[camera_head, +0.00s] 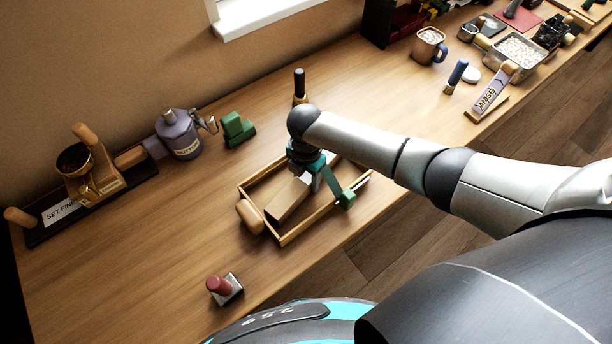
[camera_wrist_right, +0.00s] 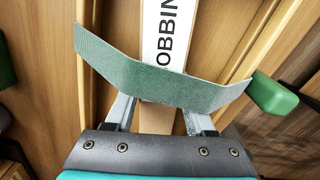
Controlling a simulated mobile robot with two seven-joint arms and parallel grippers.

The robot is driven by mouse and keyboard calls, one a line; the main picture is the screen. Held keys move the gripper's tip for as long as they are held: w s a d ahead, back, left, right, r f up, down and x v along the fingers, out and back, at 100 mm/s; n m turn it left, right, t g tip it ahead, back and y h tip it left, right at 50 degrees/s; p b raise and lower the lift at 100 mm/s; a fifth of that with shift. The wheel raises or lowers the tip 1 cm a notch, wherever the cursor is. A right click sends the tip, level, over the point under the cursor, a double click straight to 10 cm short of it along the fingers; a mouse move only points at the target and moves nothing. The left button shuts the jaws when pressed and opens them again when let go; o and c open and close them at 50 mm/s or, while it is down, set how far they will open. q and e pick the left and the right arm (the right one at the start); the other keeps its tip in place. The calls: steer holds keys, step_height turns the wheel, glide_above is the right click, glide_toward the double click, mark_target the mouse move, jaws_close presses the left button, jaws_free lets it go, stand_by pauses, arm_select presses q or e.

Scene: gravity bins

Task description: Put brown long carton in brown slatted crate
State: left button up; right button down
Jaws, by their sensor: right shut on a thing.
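The brown slatted crate (camera_head: 287,239) is a shallow wooden frame in the middle of the table. The brown long carton (camera_head: 286,202) is within its outline in the head view, lying at a slant; I cannot tell whether it touches the bottom. In the wrist view the carton (camera_wrist_right: 157,119) runs between the fingers, with a white label partly reading "OBBIN". My right gripper (camera_head: 308,178) is shut on the carton's far part, above the crate. A green band (camera_wrist_right: 165,82) crosses in front of the fingers and hides their tips. My left gripper is not in view.
A red-knobbed stamp (camera_head: 220,287) stands in front. A purple bottle (camera_head: 179,136) and green object (camera_head: 237,130) stand behind.

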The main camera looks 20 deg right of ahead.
mark_target(306, 177)
steer(key=shift+f, duration=0.15)
steer(key=shift+c, duration=0.9)
jaws_free()
step_height(306, 177, up, 15)
steer(key=p, duration=0.1)
steer(key=shift+p, duration=0.4)
